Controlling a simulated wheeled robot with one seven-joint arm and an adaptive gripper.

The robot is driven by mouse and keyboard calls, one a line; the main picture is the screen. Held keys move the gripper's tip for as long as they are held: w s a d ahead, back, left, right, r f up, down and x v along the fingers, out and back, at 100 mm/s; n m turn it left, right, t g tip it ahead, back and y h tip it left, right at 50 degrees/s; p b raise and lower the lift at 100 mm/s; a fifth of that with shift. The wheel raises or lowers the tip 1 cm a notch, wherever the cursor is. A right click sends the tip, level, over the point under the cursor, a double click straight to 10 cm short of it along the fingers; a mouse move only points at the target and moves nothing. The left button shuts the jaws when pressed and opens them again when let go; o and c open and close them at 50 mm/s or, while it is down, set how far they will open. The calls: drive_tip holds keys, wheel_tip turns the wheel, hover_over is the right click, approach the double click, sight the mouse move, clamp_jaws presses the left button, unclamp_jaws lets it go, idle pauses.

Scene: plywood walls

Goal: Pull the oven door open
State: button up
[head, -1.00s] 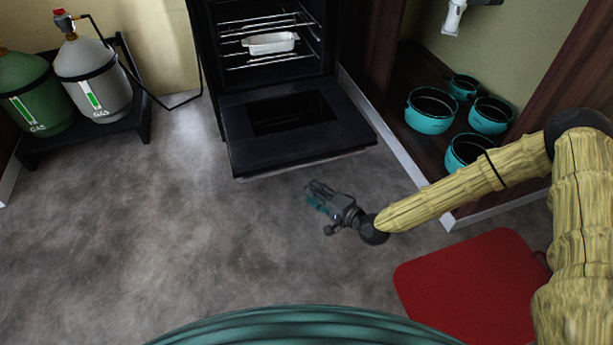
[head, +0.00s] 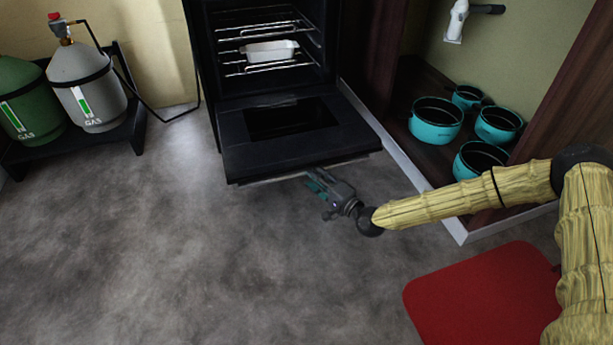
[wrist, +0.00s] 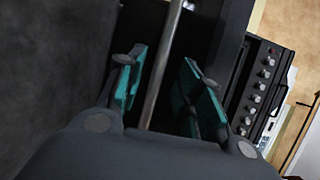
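The black oven (head: 205,60) has its door (head: 235,140) swung down, lying open and almost flat with its dark window facing up. A metal handle bar (head: 262,181) runs along the door's front edge. My gripper (head: 316,178) is at this front edge, right of its middle, and the door hides part of its fingertips. In the wrist view the teal fingers (wrist: 165,85) are spread apart. The handle bar (wrist: 160,70) passes between them with a gap visible on the right side, so it is not clamped.
A white dish (head: 270,51) stands on a rack inside the oven. Gas bottles (head: 88,95) stand at left. Several teal pots (head: 436,122) sit in the cabinet at right, behind a white edge strip. A red mat (head: 480,300) lies at front right. The floor at left is clear.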

sight(307, 169)
drive_tip(key=shift+b+x, duration=1)
drive_tip(key=shift+x, duration=1.55)
drive_tip(key=shift+d, duration=0.1)
clamp_jaws()
